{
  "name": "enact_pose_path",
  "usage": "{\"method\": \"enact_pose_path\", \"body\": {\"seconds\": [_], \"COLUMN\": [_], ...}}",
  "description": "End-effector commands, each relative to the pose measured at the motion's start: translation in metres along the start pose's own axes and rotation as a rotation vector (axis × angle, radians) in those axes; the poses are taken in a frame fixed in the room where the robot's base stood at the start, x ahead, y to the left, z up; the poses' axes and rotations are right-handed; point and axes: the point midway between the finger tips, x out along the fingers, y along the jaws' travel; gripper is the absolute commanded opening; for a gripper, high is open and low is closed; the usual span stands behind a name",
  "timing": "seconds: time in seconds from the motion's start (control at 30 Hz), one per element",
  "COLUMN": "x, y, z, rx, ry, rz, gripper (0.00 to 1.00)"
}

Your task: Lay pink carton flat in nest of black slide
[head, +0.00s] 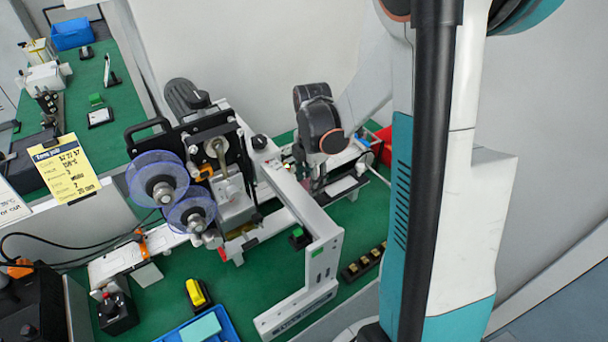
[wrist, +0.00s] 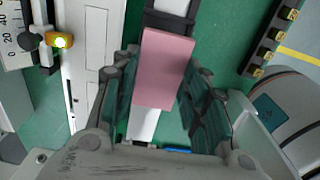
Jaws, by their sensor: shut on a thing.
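The pink carton (wrist: 166,68) is a flat-faced block in the wrist view, between the two fingers of my gripper (wrist: 158,95). My gripper is shut on it. A black part (wrist: 168,22), which looks like the black slide, lies just past the carton's upper end, in line with it. The carton hides part of what is under it, so I cannot tell whether it touches the slide or hangs above it. In the head view my gripper (head: 312,182) is small and partly hidden behind the machine's white frame, low over the right part of the bench.
A coding machine with blue-violet reels (head: 157,178) is further left. A black strip with brass-coloured pieces (head: 363,263) lies at the right. A blue tray (head: 228,329) is at the front; green bench shows between.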

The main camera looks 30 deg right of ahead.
Motion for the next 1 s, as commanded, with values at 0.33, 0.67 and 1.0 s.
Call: {"method": "enact_pose_path", "body": {"seconds": [0.33, 0.67, 1.0], "x": [0.025, 0.044, 0.043], "y": [0.0, 0.0, 0.0], "z": [0.0, 0.0, 0.0], "rx": [0.002, 0.002, 0.003], "ry": [0.0, 0.0, 0.0], "rz": [0.0, 0.0, 0.0], "gripper": [0.29, 0.29, 0.29]}}
